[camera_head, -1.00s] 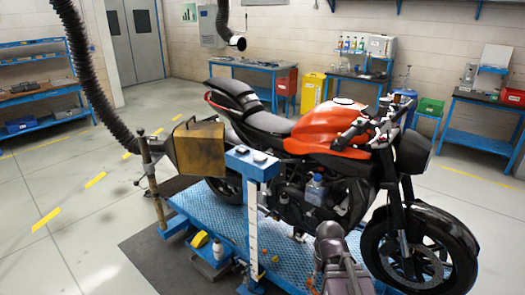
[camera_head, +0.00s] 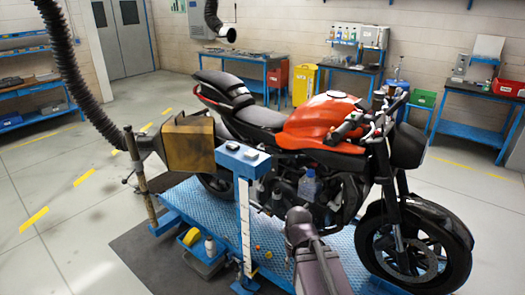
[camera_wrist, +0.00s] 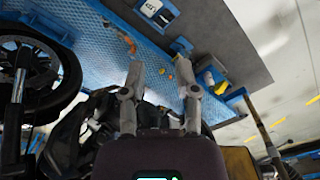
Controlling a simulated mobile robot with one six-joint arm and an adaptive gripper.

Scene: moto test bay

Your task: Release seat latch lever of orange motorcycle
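The orange motorcycle (camera_head: 318,125) stands upright on the blue lift platform (camera_head: 208,200), its front wheel to the right and its dark seat (camera_head: 258,117) and tail to the left. I cannot make out the seat latch lever in either view. My arm (camera_head: 312,255) reaches up from the bottom of the head view, in front of the motorcycle's lower side. In the wrist view, my gripper (camera_wrist: 160,76) has its two fingers apart with nothing between them. Beyond them lies the blue platform; a motorcycle wheel (camera_wrist: 28,75) shows at the left. The gripper appears clear of the motorcycle.
Workbenches line the back wall. The floor at left is open.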

